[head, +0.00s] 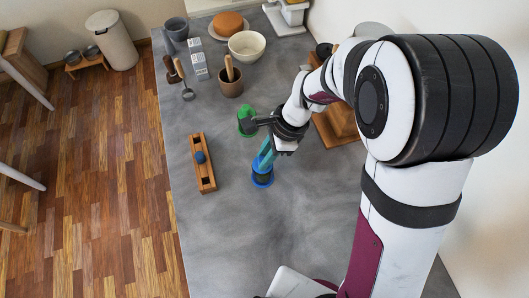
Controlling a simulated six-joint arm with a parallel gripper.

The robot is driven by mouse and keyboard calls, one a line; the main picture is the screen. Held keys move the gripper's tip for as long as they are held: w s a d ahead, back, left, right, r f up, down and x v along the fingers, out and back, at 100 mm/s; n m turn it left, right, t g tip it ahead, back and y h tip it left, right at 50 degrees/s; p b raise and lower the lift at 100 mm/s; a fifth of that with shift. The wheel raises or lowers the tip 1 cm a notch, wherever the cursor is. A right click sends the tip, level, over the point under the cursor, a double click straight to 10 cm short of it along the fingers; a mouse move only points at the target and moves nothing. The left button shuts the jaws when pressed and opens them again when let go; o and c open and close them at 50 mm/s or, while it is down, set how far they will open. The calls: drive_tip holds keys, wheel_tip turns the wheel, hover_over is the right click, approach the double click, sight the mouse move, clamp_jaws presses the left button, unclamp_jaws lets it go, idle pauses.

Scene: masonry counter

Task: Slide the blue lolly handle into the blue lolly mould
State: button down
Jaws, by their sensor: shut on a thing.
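My gripper (261,164) reaches down with its teal fingers to the blue lolly mould (263,183) on the grey counter. It is shut on what seems to be the blue lolly handle, at the top of the mould. The fingers hide most of the handle, and I cannot tell whether it is inside the mould or just above it. The mould stands upright, with a blue rim and base showing around the fingertips.
A green mould (246,126) stands just behind. A wooden rack (205,180) with a dark blue knob (201,157) lies to the left. A brown pot (231,87), a bowl (247,46) and cartons (198,60) stand farther back. The front counter is clear.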

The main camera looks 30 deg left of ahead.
drive_tip(key=shift+f, duration=0.35)
drive_tip(key=c, duration=0.7)
unclamp_jaws()
drive_tip(key=v, duration=1.6)
